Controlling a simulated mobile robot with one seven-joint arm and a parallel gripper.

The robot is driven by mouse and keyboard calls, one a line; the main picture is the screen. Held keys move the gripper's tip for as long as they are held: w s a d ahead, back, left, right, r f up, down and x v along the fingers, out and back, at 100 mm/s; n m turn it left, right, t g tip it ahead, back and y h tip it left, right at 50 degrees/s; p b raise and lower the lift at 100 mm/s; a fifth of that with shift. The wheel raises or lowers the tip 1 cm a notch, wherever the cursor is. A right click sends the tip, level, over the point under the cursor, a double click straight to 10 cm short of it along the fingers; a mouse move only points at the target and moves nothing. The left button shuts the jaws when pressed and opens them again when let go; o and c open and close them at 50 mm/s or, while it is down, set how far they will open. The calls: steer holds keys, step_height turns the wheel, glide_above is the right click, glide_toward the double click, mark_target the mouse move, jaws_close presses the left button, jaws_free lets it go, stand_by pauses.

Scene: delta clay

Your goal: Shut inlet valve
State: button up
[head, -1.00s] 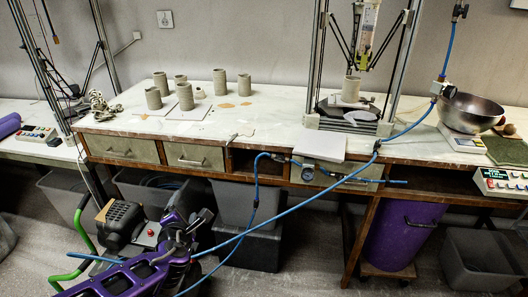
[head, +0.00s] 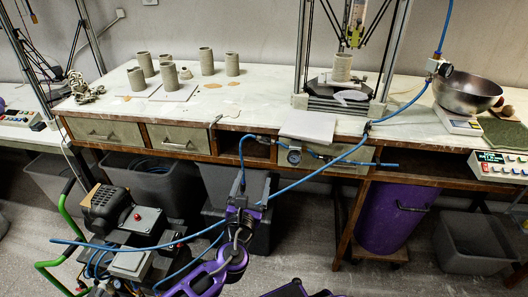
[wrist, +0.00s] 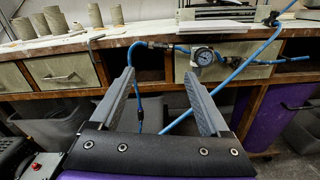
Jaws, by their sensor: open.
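A blue air line with metal fittings (head: 264,139) and a round pressure gauge (head: 294,156) runs along the bench's front edge. The fittings (wrist: 152,44) and gauge (wrist: 203,57) also show in the wrist view. The inlet valve is probably among these fittings, but its handle is too small to make out. My gripper (head: 246,198) is in front of the bench, below and left of the gauge. In the wrist view my gripper (wrist: 160,74) is open and empty, its fingers pointing towards the bench, with the fittings beyond and above the fingertips.
The blue hose (head: 320,173) slants across the space in front of the bench. A second fitting with a dark knob (head: 437,68) is at the right of the printer frame. A compressor (head: 112,208) stands lower left. Grey bins and a purple drum (head: 395,215) are under the bench.

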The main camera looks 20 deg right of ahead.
mark_target(265, 143)
steer(key=b+x, duration=0.1)
steer(key=x, duration=1.4)
steer(key=shift+w+d, duration=0.2)
steer(key=shift+d, duration=0.15)
steer(key=shift+c, duration=0.3)
jaws_close()
